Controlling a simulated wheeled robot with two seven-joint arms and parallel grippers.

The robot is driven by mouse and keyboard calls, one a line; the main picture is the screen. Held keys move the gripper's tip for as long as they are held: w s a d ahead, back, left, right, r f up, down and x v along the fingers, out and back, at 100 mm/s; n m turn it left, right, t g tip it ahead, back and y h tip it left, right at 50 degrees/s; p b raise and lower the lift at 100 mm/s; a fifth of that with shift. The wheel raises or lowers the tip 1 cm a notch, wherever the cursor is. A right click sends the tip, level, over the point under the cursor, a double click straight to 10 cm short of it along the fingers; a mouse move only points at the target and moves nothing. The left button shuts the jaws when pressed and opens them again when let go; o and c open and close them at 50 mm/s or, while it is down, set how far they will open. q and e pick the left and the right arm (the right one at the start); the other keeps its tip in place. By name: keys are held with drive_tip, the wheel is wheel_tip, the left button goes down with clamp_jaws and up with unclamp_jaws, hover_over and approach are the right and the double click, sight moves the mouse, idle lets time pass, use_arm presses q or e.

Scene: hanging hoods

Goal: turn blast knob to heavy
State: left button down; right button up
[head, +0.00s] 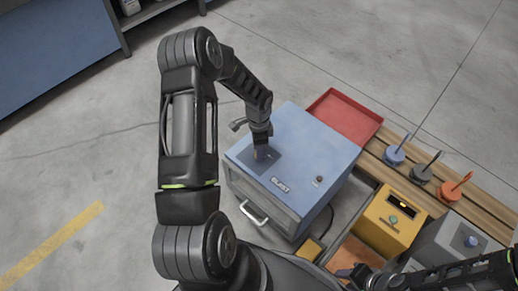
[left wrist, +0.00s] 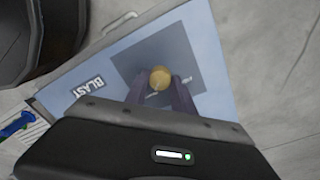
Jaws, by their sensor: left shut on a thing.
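The blast cabinet (head: 310,147) is a blue-grey box with a "BLAST" label (head: 280,185) on its top and a handle on its front. A dark square plate sits on the top near the left corner. In the left wrist view, a round yellow-tan knob (left wrist: 160,77) stands on the dark plate (left wrist: 192,62). My left gripper (head: 262,153) reaches down from above, its fingers (left wrist: 162,92) shut on the knob's sides. In the head view the gripper hides the knob. The knob's setting marks are not readable. My right gripper (head: 372,279) is at the bottom right edge, partly seen.
A red tray (head: 345,117) lies behind the cabinet. Blue, dark and orange hooked weights (head: 420,172) stand on a wooden bench to the right. Open concrete floor lies left.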

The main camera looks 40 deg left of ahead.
idle(0.3)
use_arm(q)
drive_tip(key=c, duration=1.1)
unclamp_jaws()
wheel_tip(320, 180, up, 8)
drive_tip(key=shift+w+a+f+p, duration=0.1)
drive_tip(key=shift+w+a+p, duration=0.05)
drive_tip(key=shift+p, duration=0.85)
